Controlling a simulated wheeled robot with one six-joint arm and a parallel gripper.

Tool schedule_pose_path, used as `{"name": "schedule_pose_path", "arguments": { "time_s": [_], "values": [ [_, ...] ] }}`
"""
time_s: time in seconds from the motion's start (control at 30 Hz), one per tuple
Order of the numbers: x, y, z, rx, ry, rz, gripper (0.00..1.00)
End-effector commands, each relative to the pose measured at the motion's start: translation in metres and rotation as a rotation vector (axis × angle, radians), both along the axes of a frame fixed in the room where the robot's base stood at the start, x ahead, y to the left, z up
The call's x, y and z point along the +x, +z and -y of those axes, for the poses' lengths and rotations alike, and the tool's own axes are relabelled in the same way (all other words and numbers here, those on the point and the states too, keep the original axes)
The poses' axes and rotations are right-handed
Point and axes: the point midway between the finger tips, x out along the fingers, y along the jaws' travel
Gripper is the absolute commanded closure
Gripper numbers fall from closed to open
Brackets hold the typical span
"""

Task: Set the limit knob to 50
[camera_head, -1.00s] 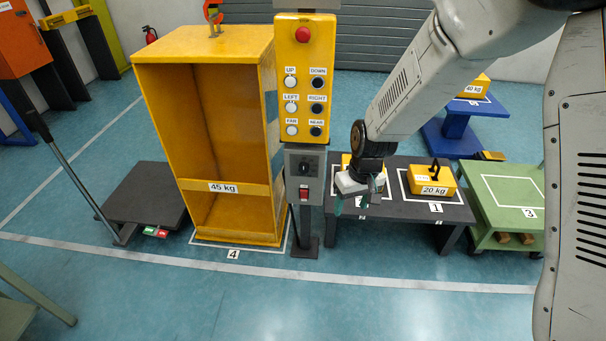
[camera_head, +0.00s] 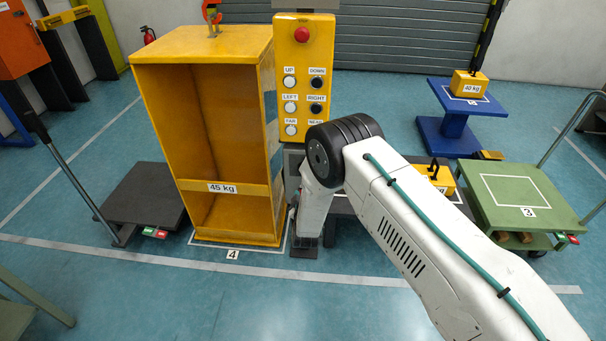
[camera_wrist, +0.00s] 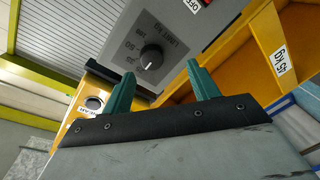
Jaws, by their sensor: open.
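The limit knob (camera_wrist: 151,57) is a black dial with a light mark on a grey panel (camera_wrist: 178,38) with a printed scale. It shows in the wrist view, turned in the picture, and I cannot read its setting surely. My gripper (camera_wrist: 160,71) is open, its two green fingers either side of the knob in the picture, with nothing held. The fingertips look short of the knob, not touching it. In the head view the knob and my gripper are hidden behind my arm; only part of the grey box (camera_head: 293,163) shows.
The yellow button panel (camera_head: 304,70) stands above the grey box. Close on its left is the yellow 45 kg frame (camera_head: 205,188). A green table (camera_head: 513,195) and a blue table (camera_head: 452,135) stand at right. The floor in front is clear.

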Motion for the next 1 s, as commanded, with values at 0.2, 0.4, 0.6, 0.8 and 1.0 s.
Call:
{"name": "schedule_pose_path", "arguments": {
  "time_s": [0.2, 0.4, 0.6, 0.8, 1.0],
  "values": [
    [0.008, 0.014, 0.002, -0.059, -0.01, 0.078, 0.4],
    [0.038, 0.014, 0.001, -0.058, -0.011, 0.076, 0.4],
    [0.067, 0.014, -0.002, -0.058, -0.009, 0.074, 0.4],
    [0.077, 0.014, -0.003, -0.058, -0.008, 0.073, 0.4],
    [0.078, 0.014, -0.003, -0.058, -0.008, 0.073, 0.4]
  ]
}}
